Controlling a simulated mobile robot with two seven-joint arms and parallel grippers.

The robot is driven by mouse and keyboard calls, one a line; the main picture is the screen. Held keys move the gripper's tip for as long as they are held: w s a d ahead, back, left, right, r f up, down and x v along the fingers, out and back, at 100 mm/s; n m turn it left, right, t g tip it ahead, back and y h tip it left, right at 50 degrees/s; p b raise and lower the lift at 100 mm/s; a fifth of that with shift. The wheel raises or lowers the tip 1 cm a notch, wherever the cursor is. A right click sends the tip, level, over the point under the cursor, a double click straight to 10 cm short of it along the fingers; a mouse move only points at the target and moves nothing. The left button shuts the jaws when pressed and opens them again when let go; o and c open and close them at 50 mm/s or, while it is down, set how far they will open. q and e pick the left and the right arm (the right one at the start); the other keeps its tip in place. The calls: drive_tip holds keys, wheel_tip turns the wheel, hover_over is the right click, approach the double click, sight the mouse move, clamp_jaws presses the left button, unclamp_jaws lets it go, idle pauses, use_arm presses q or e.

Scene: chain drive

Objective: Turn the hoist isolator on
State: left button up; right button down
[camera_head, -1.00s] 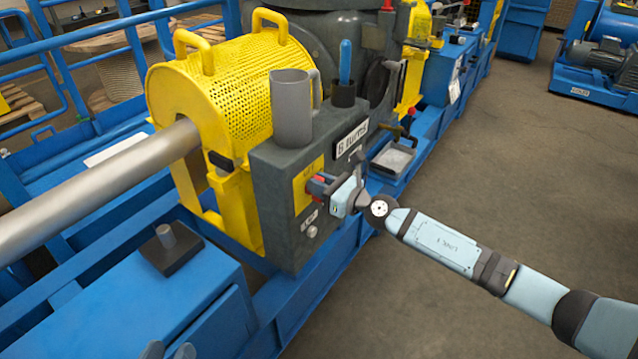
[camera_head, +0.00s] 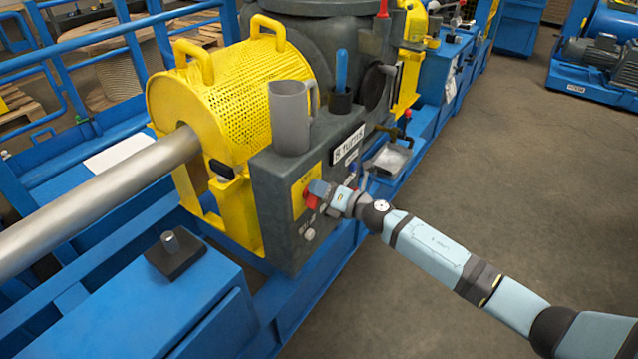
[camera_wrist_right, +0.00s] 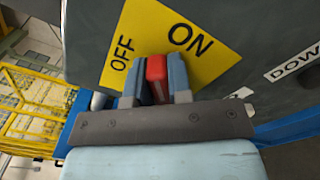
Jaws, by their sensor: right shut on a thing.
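The hoist isolator is a red handle (camera_head: 311,201) on a yellow plate (camera_head: 304,181) on the face of a dark grey control box. In the right wrist view the red handle (camera_wrist_right: 157,76) stands between the two fingers of my right gripper (camera_wrist_right: 153,82), which is shut on it. The yellow plate (camera_wrist_right: 215,62) there reads OFF to the left of the handle and ON to its upper right. The handle's visible end lies between the two words. The handle's base is hidden by the gripper. My right gripper also shows in the head view (camera_head: 318,194). My left gripper is out of view.
A grey jug (camera_head: 290,118) and a dark cup with a blue-handled tool (camera_head: 341,85) stand on the control box (camera_head: 280,200). A metal tray (camera_head: 389,160) is behind my right gripper. A perforated yellow guard (camera_head: 230,95) covers the shaft. Open floor lies to the right.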

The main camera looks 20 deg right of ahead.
drive_tip(key=m+p, duration=0.1)
drive_tip(key=m, duration=0.1)
drive_tip(key=m+p, duration=0.1)
drive_tip(key=m, duration=0.1)
drive_tip(key=shift+d+f+m+p, duration=0.1)
drive_tip(key=shift+f+m+p, duration=0.1)
drive_tip(key=shift+m+p, duration=0.15)
drive_tip(key=shift+w+f+m+p, duration=0.1)
drive_tip(key=shift+f+m+p, duration=0.1)
drive_tip(key=shift+m+p, duration=0.65)
drive_tip(key=shift+f+m, duration=0.1)
drive_tip(key=shift+m, duration=0.5)
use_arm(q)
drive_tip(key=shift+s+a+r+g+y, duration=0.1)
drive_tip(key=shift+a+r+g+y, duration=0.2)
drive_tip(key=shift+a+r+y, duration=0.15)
use_arm(e)
drive_tip(key=shift+f+m, duration=0.1)
drive_tip(key=shift+m, duration=0.2)
drive_tip(key=c, duration=1)
unclamp_jaws()
drive_tip(key=shift+c, duration=0.2)
